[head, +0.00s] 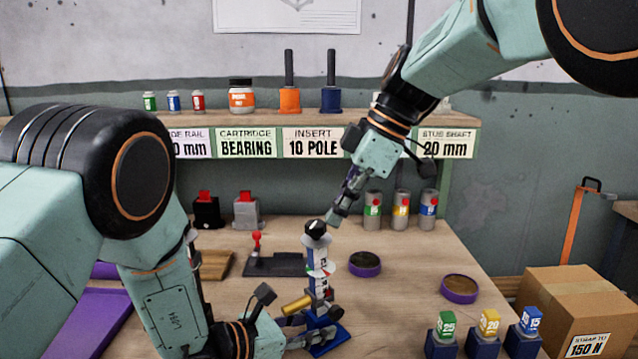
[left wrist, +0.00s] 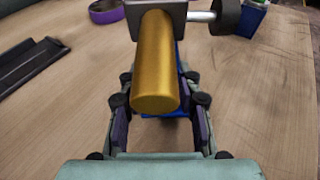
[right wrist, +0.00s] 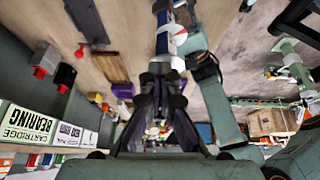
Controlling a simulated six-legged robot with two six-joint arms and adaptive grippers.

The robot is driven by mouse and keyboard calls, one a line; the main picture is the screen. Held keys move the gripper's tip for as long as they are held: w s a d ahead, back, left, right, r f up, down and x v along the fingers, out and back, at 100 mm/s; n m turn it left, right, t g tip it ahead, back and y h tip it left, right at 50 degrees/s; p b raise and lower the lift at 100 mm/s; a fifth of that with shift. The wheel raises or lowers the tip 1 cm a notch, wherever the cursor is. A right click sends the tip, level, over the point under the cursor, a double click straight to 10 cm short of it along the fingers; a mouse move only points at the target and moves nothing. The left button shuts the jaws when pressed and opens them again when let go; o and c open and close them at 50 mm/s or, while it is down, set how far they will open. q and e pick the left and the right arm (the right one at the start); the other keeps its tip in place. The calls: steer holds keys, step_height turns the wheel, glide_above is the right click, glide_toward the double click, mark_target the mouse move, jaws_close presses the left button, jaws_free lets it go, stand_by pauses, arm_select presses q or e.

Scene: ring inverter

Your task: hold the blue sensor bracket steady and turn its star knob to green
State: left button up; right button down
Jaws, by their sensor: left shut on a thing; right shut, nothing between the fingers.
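The blue sensor bracket (head: 322,284) stands upright on a blue base on the bench, with a gold cylinder (head: 297,305) sticking out toward the lower left. A black knob (head: 316,230) sits on top, and a white disc with red and green marks (head: 320,268) shows lower on the post. My left gripper (head: 318,328) is shut on the bracket low down, below the gold cylinder; the cylinder hides part of the grip in the left wrist view (left wrist: 155,65). My right gripper (head: 335,215) is shut and empty, its tips close beside the black knob. I cannot tell whether they touch.
A dark tray with a red-topped lever (head: 275,264) lies to the left. Two purple round dishes (head: 365,264) (head: 459,289) lie to the right. Several labelled blocks (head: 488,325) stand at front right. Canisters (head: 400,210) stand behind, below a labelled shelf (head: 315,143).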

steer(key=shift+s+a, duration=0.25)
steer(key=shift+a, duration=0.15)
stand_by(0.4)
steer(key=shift+s, duration=0.75)
stand_by(0.6)
steer(key=shift+d, duration=0.2)
steer(key=shift+d, duration=0.25)
step_height(320, 180, up, 6)
stand_by(0.5)
steer(key=shift+s+a, duration=0.1)
steer(key=shift+a, duration=0.05)
steer(key=shift+w+f, duration=0.35)
steer(key=shift+f, duration=0.65)
steer(key=shift+w+f, duration=0.3)
steer(key=shift+f, duration=0.65)
steer(key=shift+w+f, duration=0.35)
steer(key=shift+f, duration=0.65)
steer(key=shift+s+a, duration=0.3)
steer(key=shift+a, duration=0.2)
